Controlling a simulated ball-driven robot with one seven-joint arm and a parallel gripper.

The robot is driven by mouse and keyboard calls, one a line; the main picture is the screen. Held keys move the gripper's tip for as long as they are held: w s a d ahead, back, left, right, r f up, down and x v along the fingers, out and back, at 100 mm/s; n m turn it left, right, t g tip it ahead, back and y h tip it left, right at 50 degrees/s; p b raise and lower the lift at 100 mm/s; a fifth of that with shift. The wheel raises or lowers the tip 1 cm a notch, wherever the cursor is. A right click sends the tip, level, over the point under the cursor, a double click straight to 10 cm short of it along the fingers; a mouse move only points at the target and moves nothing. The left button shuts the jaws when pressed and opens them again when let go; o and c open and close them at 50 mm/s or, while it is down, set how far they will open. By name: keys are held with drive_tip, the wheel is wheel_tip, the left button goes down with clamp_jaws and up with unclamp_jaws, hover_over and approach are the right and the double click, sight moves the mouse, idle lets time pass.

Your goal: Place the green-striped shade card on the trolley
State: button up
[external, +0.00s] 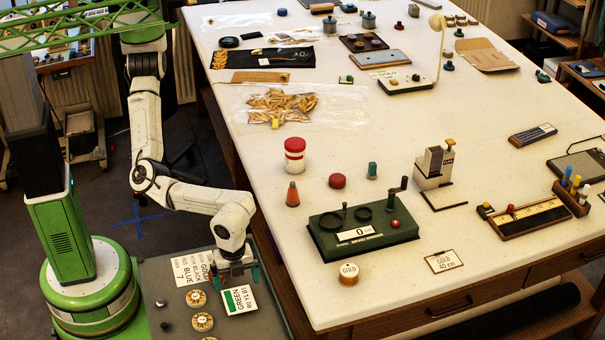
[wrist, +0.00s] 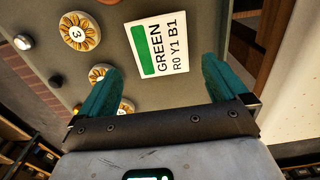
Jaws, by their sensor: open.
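The green-striped shade card (external: 238,301), white with a green bar and the word GREEN, appears to lie flat on a grey-topped stand beside the table, likely the trolley (external: 160,280). In the wrist view the card (wrist: 158,47) shows whole, just beyond my fingertips, on the grey top (wrist: 118,15). My gripper (external: 239,278) is over the grey top, close to the card's upper edge in the external view. In the wrist view my gripper (wrist: 161,72) is open, its teal fingers apart with nothing between them.
White cards reading BLUE and GOLD (external: 193,268) lie left of the green card. Gold numbered discs (external: 202,322) and small knobs are on the same top. The white table (external: 280,240) stands close on the right, with a dark green device (external: 362,232) near its edge.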

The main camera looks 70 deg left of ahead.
wheel_tip(320, 180, up, 5)
drive_tip(key=shift+f, duration=0.1)
